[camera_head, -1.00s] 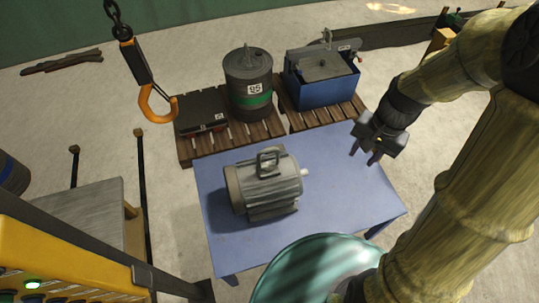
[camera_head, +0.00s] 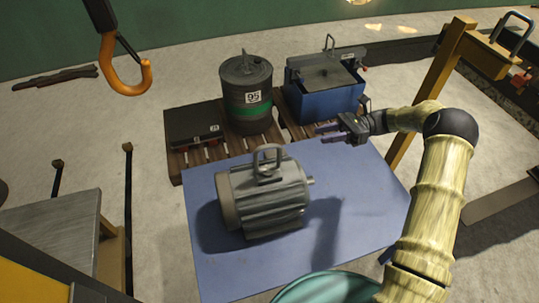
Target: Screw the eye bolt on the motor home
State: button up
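The grey ribbed motor (camera_head: 268,207) lies on the blue table, its shaft pointing right.
An orange hook (camera_head: 125,72) hangs at upper left. Behind the blue table (camera_head: 225,275), pallets (camera_head: 205,155) carry a drum (camera_head: 247,92), a blue box (camera_head: 325,85) and a dark flat case (camera_head: 195,127). A yellow post (camera_head: 430,90) stands at right.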

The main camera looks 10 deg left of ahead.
aim_at(269, 145)
dwell(0.4)
jog(key=x, duration=1.7)
jog(key=shift+s+a+r+b, duration=0.1)
jog(key=shift+s+r+b, duration=0.05)
jog(key=shift+b, duration=0.25)
grip_shut()
